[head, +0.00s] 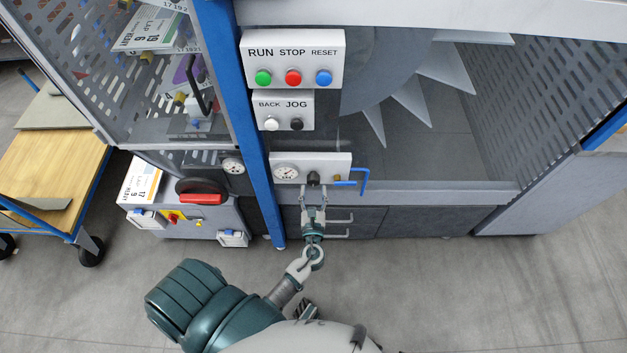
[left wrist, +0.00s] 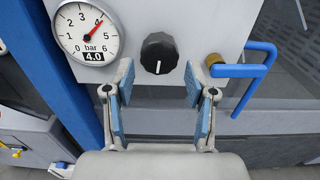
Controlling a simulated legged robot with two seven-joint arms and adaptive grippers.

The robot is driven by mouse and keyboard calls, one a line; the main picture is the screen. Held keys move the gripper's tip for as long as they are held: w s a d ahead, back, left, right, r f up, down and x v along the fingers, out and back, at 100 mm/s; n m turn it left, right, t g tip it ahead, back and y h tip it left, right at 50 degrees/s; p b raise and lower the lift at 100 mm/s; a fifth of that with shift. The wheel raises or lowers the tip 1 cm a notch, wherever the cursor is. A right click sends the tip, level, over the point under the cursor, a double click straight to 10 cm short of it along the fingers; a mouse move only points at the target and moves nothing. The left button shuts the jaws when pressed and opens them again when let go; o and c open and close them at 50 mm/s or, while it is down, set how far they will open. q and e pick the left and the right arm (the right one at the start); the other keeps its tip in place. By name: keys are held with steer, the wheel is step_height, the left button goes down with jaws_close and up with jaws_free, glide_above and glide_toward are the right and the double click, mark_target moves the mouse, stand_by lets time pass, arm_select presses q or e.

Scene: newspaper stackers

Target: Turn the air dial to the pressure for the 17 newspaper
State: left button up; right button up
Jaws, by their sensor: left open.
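The air dial is a black knob (left wrist: 158,53) with a white mark pointing down, on a white panel; it also shows in the head view (head: 313,179). Left of it a round gauge (left wrist: 88,33) has its red needle near 4, with "4.0" on the bar readout. The gauge shows small in the head view (head: 286,172). My left gripper (left wrist: 166,92) is open and empty, its blue-padded fingers spread just below the knob, not visibly touching it; it also shows in the head view (head: 314,190). I do not see my right gripper.
A blue lever (left wrist: 245,72) sits right of the knob. A card (head: 143,180) with an orange band seems to read 17 and 9. RUN, STOP, RESET buttons (head: 293,77) and BACK, JOG buttons (head: 284,124) are above. A second gauge (head: 233,166) is left of the blue post (head: 238,110).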

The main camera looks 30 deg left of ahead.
mark_target(314, 184)
arm_select(q)
steer(key=shift+x, duration=2.4)
arm_select(e)
steer(key=shift+f, duration=0.1)
arm_select(q)
steer(key=c, duration=0.9)
steer(key=shift+f, duration=0.1)
steer(key=shift+d+n, duration=0.1)
steer(key=shift+n, duration=0.5)
arm_select(e)
steer(key=shift+w+r, duration=0.3)
steer(key=shift+r, duration=0.25)
arm_select(q)
steer(key=o, duration=0.9)
